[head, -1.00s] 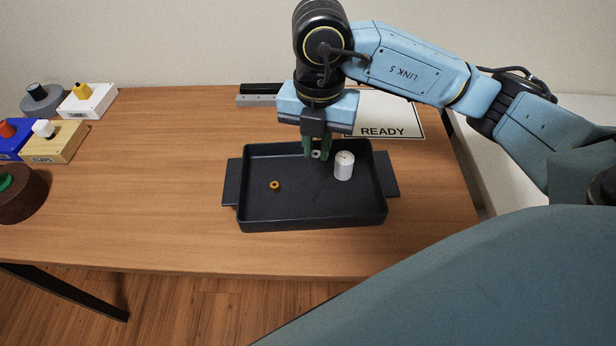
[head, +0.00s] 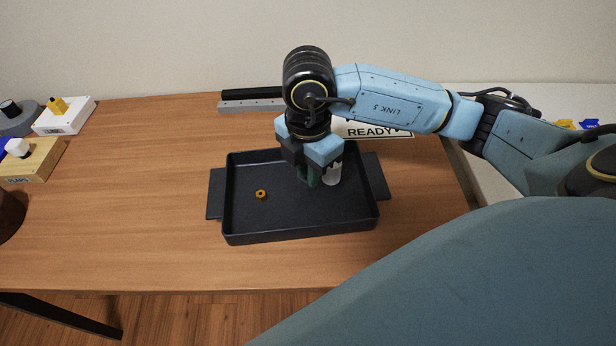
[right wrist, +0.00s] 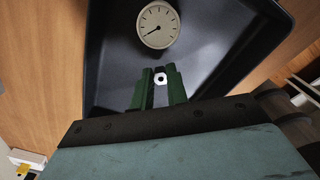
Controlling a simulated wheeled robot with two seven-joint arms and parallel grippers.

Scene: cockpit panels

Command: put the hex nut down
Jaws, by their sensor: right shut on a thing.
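My right gripper (head: 308,180) reaches down into the black tray (head: 300,234), its green fingers close to the white round gauge (head: 332,174). In the right wrist view, the fingers (right wrist: 160,84) are shut on a small silver hex nut (right wrist: 160,78) at their tips. The nut is hidden in the head view. Whether it touches the tray floor I cannot tell. The gauge's dial (right wrist: 158,24) faces up, just beyond the fingertips. An orange-brown nut (head: 261,194) lies in the left part of the tray. My left gripper is not in view.
A READY sign (head: 372,130) and a grey rail (head: 250,105) lie behind the tray. Switch boxes, including a yellow-topped white one (head: 64,116) and a FLAPS one (head: 34,160), stand at the far left. The tray's front and left floor is mostly clear.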

